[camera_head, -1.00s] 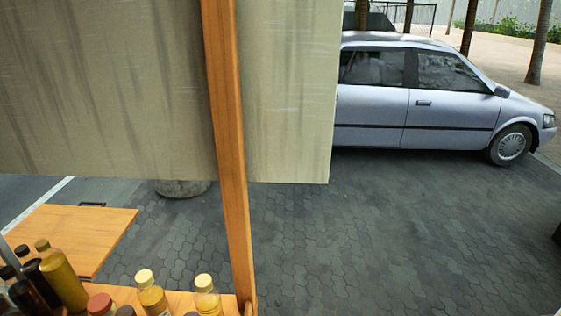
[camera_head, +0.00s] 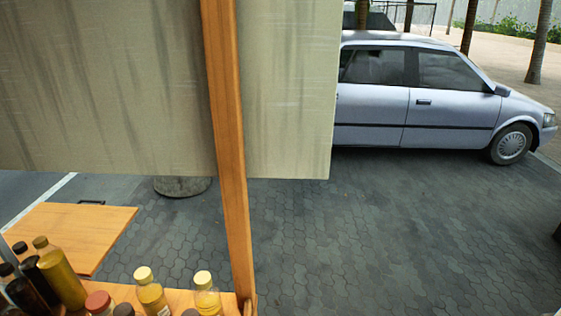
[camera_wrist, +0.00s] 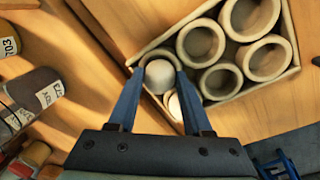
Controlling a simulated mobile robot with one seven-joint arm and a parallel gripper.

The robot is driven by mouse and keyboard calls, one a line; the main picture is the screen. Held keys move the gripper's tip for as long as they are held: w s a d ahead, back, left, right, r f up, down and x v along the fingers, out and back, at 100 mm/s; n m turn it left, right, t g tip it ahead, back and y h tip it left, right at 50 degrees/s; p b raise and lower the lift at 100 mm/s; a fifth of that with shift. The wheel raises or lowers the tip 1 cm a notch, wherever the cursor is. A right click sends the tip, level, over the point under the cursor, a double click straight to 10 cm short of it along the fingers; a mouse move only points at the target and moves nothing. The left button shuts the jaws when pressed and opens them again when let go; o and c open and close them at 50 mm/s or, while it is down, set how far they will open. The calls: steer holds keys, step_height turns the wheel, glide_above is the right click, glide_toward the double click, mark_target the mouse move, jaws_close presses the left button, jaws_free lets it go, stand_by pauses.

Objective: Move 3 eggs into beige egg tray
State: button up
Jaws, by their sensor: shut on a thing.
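The beige egg tray (camera_wrist: 290,72) lies at the upper right of the wrist view, with several round cups. My gripper (camera_wrist: 161,73) is at the tray's left end. Its two blue fingers are shut on a pale egg (camera_wrist: 158,77), with a cup rim showing just behind it. I cannot tell whether this egg touches the cup. Another pale rounded thing (camera_wrist: 174,106), perhaps an egg, partly shows below it beside the right finger. The head view shows neither tray nor gripper.
Labelled bottles and jars (camera_wrist: 38,88) stand left of my gripper on the wooden surface (camera_wrist: 100,60). The head view shows several bottles (camera_head: 150,292) at the lower left, a wooden post (camera_head: 228,150), a hanging cloth panel (camera_head: 100,90) and a parked car (camera_head: 440,105) beyond.

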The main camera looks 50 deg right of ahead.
steer(key=shift+f+b, duration=0.35)
steer(key=shift+f, duration=0.2)
stand_by(0.4)
steer(key=o, duration=1)
steer(key=shift+s, duration=0.1)
step_height(320, 180, up, 13)
steer(key=s, duration=0.1)
steer(key=shift+s, duration=0.25)
steer(key=shift+a, duration=0.1)
